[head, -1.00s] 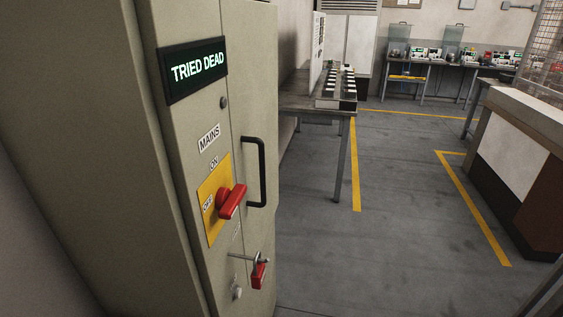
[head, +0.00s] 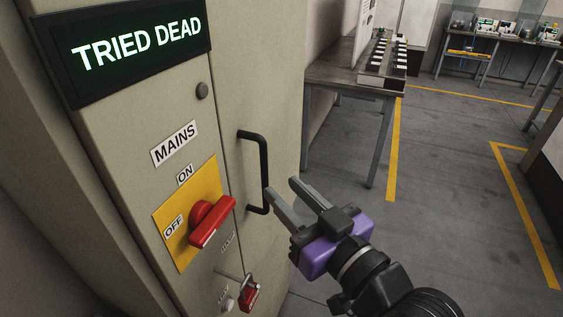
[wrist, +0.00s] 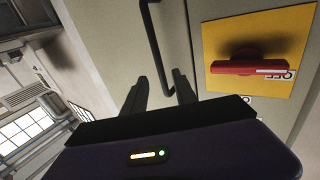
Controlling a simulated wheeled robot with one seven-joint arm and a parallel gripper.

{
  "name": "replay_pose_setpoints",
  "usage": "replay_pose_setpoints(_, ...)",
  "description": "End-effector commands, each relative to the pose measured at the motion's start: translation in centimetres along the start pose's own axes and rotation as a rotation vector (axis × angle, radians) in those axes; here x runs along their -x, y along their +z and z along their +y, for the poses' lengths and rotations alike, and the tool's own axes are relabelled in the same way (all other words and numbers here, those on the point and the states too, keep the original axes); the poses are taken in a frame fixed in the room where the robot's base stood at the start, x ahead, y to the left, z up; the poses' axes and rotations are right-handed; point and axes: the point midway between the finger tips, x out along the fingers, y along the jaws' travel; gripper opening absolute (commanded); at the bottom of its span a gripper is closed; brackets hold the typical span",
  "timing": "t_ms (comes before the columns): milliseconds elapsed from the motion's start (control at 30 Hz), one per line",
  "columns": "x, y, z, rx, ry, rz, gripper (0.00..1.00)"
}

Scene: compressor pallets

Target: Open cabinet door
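A beige cabinet stands at the left of the head view, its door (head: 238,75) closed. A black bar handle (head: 265,165) is fixed upright on the door; the handle also shows in the wrist view (wrist: 158,45). My gripper (head: 280,188) has its two fingers apart, with nothing seen between them. Its fingertips are close to the lower part of the handle; I cannot tell whether they touch it. In the wrist view the fingers (wrist: 160,85) point toward the handle's lower end, which lies between them in the picture.
A red rotary switch (head: 210,220) on a yellow plate sits left of the handle, under a lit "TRIED DEAD" sign (head: 130,45). A red padlock (head: 250,296) hangs below. A table (head: 330,75) stands behind the cabinet. The grey floor at right is open.

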Motion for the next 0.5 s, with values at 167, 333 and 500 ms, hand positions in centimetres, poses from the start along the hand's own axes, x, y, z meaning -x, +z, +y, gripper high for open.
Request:
replay_pose_setpoints(167,-1.2,0.2,-0.1,0.014,-0.006,-0.014,0.34)
replay_pose_setpoints(333,-3.8,0.2,-0.1,0.014,-0.005,-0.014,0.34)
replay_pose_setpoints(500,-6.2,0.2,-0.1,0.014,-0.004,-0.012,0.34)
